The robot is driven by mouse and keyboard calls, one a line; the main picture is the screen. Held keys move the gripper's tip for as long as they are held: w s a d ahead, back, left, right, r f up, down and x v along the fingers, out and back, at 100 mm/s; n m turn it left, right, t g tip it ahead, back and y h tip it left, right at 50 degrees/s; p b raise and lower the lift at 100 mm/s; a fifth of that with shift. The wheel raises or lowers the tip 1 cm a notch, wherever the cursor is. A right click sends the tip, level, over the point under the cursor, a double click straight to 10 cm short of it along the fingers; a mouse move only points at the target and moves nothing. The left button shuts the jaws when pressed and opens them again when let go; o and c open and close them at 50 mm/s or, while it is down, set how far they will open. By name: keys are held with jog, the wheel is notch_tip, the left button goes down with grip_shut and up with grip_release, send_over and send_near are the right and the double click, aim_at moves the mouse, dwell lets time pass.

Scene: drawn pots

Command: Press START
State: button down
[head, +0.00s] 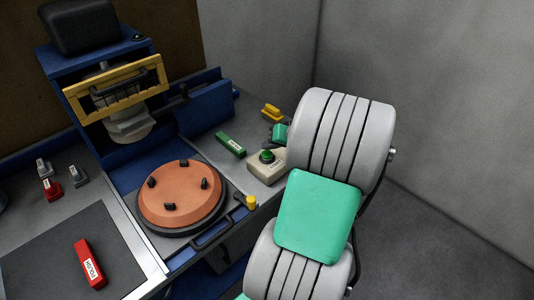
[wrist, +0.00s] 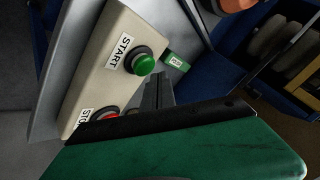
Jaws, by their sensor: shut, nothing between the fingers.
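The START button is a round green button on a cream control box. It shows in the wrist view (wrist: 140,62) beside a white START label, and in the head view (head: 267,155). The control box (wrist: 92,70) also carries a red button (wrist: 106,114) with a partly hidden STOP label. My gripper (wrist: 158,80) is shut and empty, its dark fingers just below and right of the green button in the wrist picture. I cannot tell whether they touch it. In the head view my arm hides part of the box and most of my gripper.
A green labelled block (head: 231,145) lies left of the box, and a yellow piece (head: 271,111) behind it. An orange turntable (head: 180,194) with black pegs stands further left. A red labelled block (head: 89,264) lies on the dark mat (head: 45,255). A yellow-capped knob (head: 251,202) stands near the bench edge.

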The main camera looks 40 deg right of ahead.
aim_at(270, 155)
dwell(0.3)
jog(key=shift+f+b, duration=0.35)
jog(key=shift+f, duration=0.05)
jog(key=shift+f+b, duration=0.5)
jog(key=shift+f, duration=0.25)
dwell(0.6)
jog(key=shift+r, duration=0.15)
jog(key=shift+r+p, duration=0.8)
jog(key=shift+r, duration=0.2)
notch_tip(270, 155, up, 5)
jog(key=p, duration=0.3)
jog(key=shift+p, duration=0.4)
